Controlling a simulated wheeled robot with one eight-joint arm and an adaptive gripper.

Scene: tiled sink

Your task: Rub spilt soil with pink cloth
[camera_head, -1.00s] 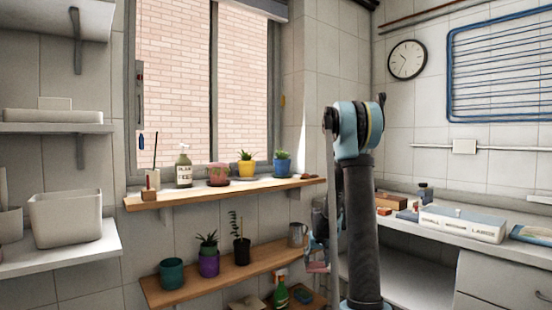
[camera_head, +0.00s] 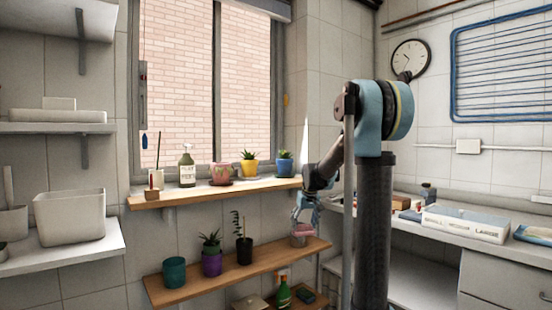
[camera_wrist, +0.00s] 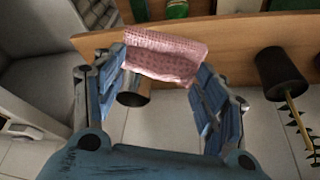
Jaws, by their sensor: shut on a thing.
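The pink cloth (camera_wrist: 165,57) is held between the fingertips of my gripper (camera_wrist: 163,70) in the wrist view, spread across them. In the head view my gripper (camera_head: 306,210) points down near the right end of the upper wooden shelf. The cloth (camera_head: 302,230) hangs below it, above the right part of the lower wooden shelf. A metal mug (camera_wrist: 134,90) shows partly under the cloth in the wrist view. I cannot make out spilt soil in either view now; my arm covers the right end of the upper shelf.
The upper shelf (camera_head: 205,194) carries a spray bottle (camera_head: 187,166) and potted plants, including a yellow pot (camera_head: 249,168) and a blue pot (camera_head: 285,166). The lower shelf (camera_head: 222,280) holds a teal pot (camera_head: 174,272), a purple pot (camera_head: 211,264) and a black pot (camera_head: 244,250).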

